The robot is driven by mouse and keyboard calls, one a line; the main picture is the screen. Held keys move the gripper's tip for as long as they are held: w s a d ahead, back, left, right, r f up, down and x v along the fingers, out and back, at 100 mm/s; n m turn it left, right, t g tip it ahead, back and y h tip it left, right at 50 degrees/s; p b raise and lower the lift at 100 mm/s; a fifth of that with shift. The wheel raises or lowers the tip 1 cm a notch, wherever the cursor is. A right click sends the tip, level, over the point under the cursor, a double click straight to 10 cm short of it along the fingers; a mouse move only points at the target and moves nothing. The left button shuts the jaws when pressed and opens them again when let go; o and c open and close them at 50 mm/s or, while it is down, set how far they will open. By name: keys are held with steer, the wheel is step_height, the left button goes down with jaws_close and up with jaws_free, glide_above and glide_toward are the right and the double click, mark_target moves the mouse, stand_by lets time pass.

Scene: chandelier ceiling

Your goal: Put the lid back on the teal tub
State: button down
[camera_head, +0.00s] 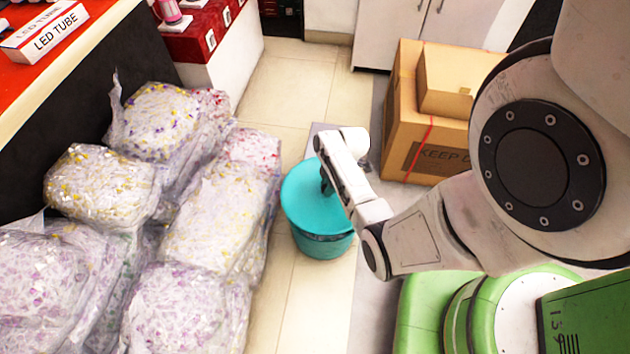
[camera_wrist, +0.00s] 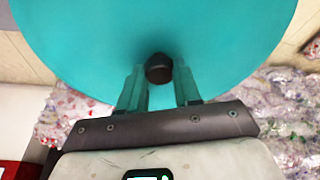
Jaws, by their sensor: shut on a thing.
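The round teal lid (camera_head: 304,205) is over the teal tub (camera_head: 323,248), which stands on the floor in the middle of the head view. A dark line shows between the lid's edge and the tub's wall; I cannot tell whether the lid rests on the rim or hovers just above it. My gripper (camera_head: 326,184) reaches down onto the lid's centre. In the wrist view, the lid (camera_wrist: 85,45) fills the top, and my gripper (camera_wrist: 159,78) is shut on its dark knob (camera_wrist: 159,68). The tub's inside is hidden.
Clear bags of coloured scraps (camera_head: 215,230) are piled close to the tub's left. A cardboard box (camera_head: 398,130) stands behind right, and a green machine (camera_head: 425,310) is at front right. Open tiled floor (camera_head: 290,85) lies behind the tub.

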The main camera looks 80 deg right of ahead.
steer(key=shift+s+d+b+x, duration=0.1)
steer(key=shift+s+b+x, duration=0.1)
steer(key=shift+b+x, duration=0.65)
steer(key=shift+s+d+b+x, duration=0.1)
steer(key=shift+s+b+x, duration=0.05)
steer(key=shift+b+x, duration=0.75)
steer(key=shift+s+d+b+x, duration=0.1)
steer(key=shift+s+b+x, duration=0.1)
steer(key=shift+b+x, duration=0.65)
steer(key=shift+f+b, duration=0.35)
steer(key=shift+f, duration=0.3)
steer(key=shift+s, duration=0.1)
steer(key=shift+f+p, duration=0.15)
steer(key=shift+p, duration=0.15)
stand_by(0.4)
steer(key=shift+c, duration=1.1)
jaws_free()
